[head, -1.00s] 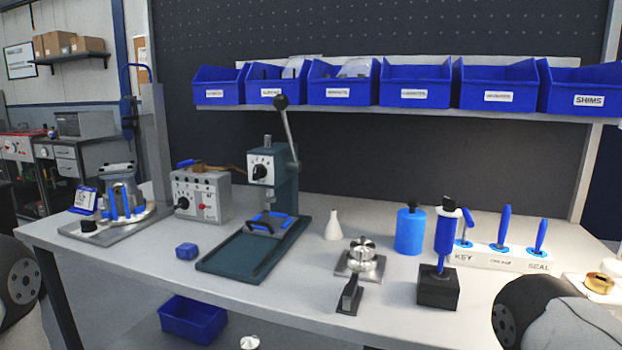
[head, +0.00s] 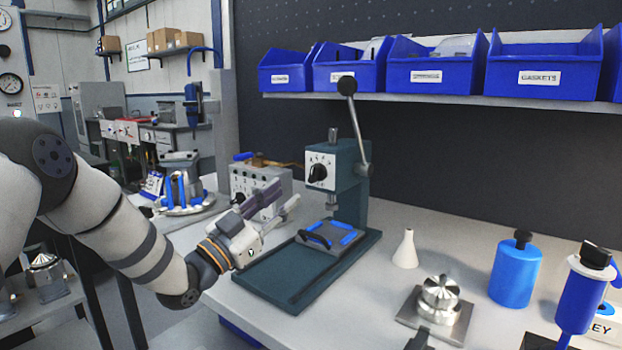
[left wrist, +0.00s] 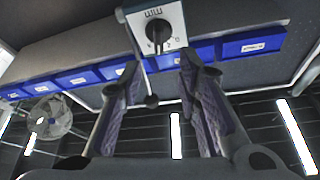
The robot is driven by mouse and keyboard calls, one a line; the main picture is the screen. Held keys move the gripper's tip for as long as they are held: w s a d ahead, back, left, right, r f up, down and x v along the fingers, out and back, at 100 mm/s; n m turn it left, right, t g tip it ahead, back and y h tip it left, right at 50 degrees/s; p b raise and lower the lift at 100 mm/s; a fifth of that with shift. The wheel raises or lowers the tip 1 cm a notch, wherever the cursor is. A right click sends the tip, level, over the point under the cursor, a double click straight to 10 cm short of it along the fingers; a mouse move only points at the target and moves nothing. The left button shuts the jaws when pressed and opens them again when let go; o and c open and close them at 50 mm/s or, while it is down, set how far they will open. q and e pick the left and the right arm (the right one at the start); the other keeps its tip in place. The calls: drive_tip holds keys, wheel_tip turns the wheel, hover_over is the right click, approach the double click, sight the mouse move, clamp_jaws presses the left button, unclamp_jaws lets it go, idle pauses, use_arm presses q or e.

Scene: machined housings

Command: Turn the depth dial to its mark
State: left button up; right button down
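The depth dial (head: 317,173) is a black knob on a white marked plate on the front of the dark green press (head: 349,190). In the left wrist view the dial (left wrist: 158,32) shows ahead, beyond the fingertips, with marks around it. My left gripper (head: 284,204) is in front of the press, lower and left of the dial, and apart from it. Its two fingers stand apart with nothing between them, as the left wrist view also shows (left wrist: 163,75).
A grey control box (head: 262,180) stands behind my left gripper. The press lever (head: 357,120) rises beside the dial. A white cone (head: 405,250) and a steel fixture (head: 438,300) stand to the right.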

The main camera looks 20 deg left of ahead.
sight(311, 174)
use_arm(q)
drive_tip(key=x, duration=0.7)
drive_tip(key=shift+w+d+b, duration=0.2)
drive_tip(key=shift+w+b, duration=0.1)
drive_tip(key=shift+w, duration=0.05)
clamp_jaws()
